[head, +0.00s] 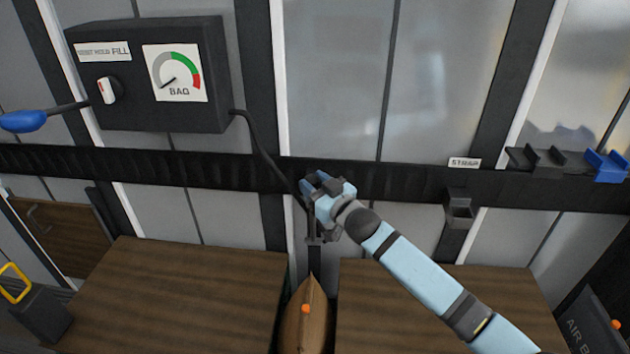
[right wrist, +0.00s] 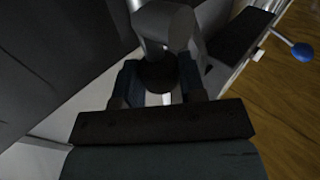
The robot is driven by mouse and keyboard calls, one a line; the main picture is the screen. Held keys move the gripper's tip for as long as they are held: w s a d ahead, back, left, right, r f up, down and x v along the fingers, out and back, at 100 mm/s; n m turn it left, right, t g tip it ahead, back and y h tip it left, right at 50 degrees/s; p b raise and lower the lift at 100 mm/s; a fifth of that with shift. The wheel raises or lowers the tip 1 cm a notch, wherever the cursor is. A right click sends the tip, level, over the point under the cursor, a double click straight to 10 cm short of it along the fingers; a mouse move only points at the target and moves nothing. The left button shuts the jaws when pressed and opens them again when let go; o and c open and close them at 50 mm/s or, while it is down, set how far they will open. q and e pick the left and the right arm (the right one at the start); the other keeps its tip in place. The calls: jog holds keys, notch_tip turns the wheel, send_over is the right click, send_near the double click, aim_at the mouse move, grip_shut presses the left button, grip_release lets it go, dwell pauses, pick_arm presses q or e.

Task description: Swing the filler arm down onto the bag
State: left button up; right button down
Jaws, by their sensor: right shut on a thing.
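My right gripper (head: 318,188) is at the dark wall rail, above the gap between two wooden crates. In the right wrist view its two blue fingers (right wrist: 159,80) are shut around a dark rounded part under a grey metal cylinder, which looks like the filler arm (right wrist: 165,25). In the head view the filler arm (head: 314,241) shows as a thin grey piece under the gripper; the hand hides its upper part. The brown bag (head: 303,325) with an orange valve (head: 305,308) stands upright in the gap below, apart from the gripper. My left gripper is not in view.
A dark control box (head: 150,118) with a gauge and knob (head: 107,90) is at upper left, with a blue-ended lever (head: 22,121) beside it. A black hose (head: 262,150) runs down from it. Wooden crates (head: 180,300) and (head: 440,290) flank the bag. Blue and black brackets sit far right.

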pick_arm(q)
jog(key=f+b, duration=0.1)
jog(key=b, duration=0.1)
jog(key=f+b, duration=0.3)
jog(key=b, duration=0.2)
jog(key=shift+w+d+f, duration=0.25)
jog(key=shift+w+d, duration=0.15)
pick_arm(e)
jog(key=s+a+f+n+t+y, duration=0.1)
jog(key=s+f+n+y, duration=0.3)
jog(key=s, duration=0.6)
jog(key=shift+s+a+f+n+t, duration=0.3)
jog(key=shift+a+n, duration=0.2)
jog(key=shift+n, duration=0.2)
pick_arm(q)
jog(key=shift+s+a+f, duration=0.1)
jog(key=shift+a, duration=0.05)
pick_arm(e)
jog(key=c, duration=1)
grip_release()
pick_arm(q)
jog(key=shift+b, duration=0.3)
pick_arm(e)
jog(key=v, duration=1.3)
jog(key=shift+s+d+f, duration=0.15)
jog(key=shift+s+f, duration=0.05)
jog(key=shift+s, duration=0.1)
